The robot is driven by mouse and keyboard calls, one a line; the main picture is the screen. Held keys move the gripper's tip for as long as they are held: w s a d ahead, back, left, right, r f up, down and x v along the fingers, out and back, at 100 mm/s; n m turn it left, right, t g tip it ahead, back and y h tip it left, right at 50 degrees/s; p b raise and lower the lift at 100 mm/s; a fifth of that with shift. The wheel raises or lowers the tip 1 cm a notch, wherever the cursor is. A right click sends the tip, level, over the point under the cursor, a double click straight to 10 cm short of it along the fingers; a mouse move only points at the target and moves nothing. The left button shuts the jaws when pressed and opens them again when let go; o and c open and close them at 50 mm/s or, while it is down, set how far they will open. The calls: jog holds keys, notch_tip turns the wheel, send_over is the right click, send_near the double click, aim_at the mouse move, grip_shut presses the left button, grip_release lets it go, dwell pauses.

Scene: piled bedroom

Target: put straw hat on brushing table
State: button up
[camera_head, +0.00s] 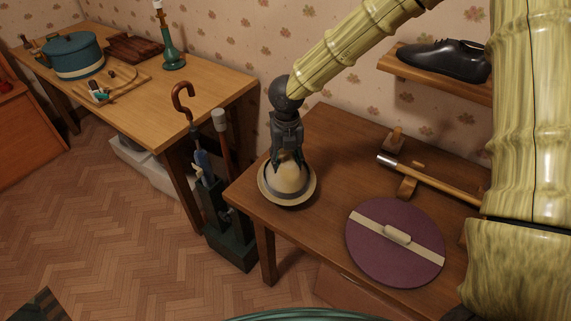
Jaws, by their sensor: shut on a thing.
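The straw hat (300,197) is pale tan with a dark band. It is upright at the left corner of the dark brown table (330,150). My gripper (288,160) points down over it, with its fingers shut on the crown. I cannot tell whether the brim touches the tabletop or is just above it. A lighter wooden table (205,95) stands to the left. Neither table carries a label, so I cannot tell which is the brushing table.
A purple round lid (375,255) and a cane on wooden rests (440,178) occupy the dark table. An umbrella stand (232,245) stands between the tables. The left table holds a teal round box (73,50), a tray (128,78) and a green lamp base (172,50); its near right is bare.

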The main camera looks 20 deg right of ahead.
jog(key=shift+w, duration=0.4)
jog(key=shift+w+f+p, duration=0.1)
jog(key=shift+f+p, duration=0.55)
jog(key=shift+f, duration=1.1)
jog(key=shift+f, duration=0.15)
jog(key=o, duration=1.3)
jog(key=shift+o, duration=0.2)
notch_tip(320, 180, up, 12)
jog(key=shift+r+b, duration=0.15)
jog(key=shift+b, duration=0.7)
